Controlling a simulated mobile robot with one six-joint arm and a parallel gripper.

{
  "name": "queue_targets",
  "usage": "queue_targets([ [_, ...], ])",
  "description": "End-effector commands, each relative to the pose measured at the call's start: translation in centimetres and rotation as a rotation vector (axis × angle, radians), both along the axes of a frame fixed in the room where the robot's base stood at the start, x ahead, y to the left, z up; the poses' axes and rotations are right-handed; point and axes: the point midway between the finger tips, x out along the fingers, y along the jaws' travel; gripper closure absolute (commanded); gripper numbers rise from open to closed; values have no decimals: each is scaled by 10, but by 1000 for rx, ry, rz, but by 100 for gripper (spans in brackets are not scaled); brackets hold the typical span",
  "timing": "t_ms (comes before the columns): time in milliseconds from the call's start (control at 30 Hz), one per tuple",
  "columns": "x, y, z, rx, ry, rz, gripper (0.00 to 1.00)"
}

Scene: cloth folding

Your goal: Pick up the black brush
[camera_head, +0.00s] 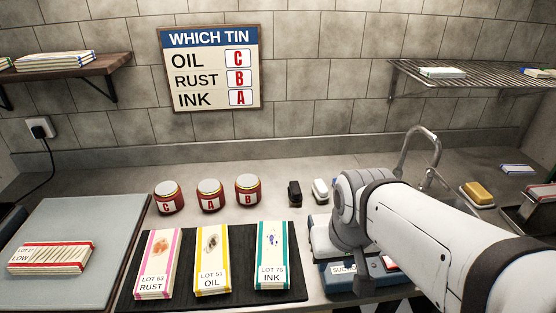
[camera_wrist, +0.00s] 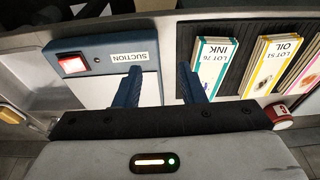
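The black brush (camera_head: 294,193) stands on the counter behind the dark mat, just left of a white brush (camera_head: 320,190). Neither brush is visible in the wrist view. My gripper (camera_wrist: 159,88) is open, with its two blue fingers apart and nothing seen between them. In the wrist view the fingers reach over the area between the suction box and the dark mat. In the head view my arm comes in from the right and hides the fingers.
Three red tins (camera_head: 209,195) stand left of the black brush. Cloth packs lie on the dark mat (camera_head: 190,301). The blue-fronted suction box (camera_head: 340,281) is partly behind my arm and also shows in the wrist view (camera_wrist: 90,55). A faucet (camera_head: 432,150) rises at right.

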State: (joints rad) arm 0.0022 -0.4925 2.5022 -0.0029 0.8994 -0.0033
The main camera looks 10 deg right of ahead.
Motion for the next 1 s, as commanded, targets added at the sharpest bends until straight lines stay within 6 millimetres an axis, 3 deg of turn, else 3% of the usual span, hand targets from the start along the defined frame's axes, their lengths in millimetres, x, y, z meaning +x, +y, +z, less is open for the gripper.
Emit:
queue_targets([
  [167,9,0,3,0,-2,0,51],
  [267,32,13,9,1,-10,-5,42],
  [367,70,16,15,0,-23,-4,35],
  [567,164,16,12,1,-63,-5,35],
  [800,271,15,-21,1,-113,-4,35],
  [1000,328,16,-55,3,-145,-5,35],
])
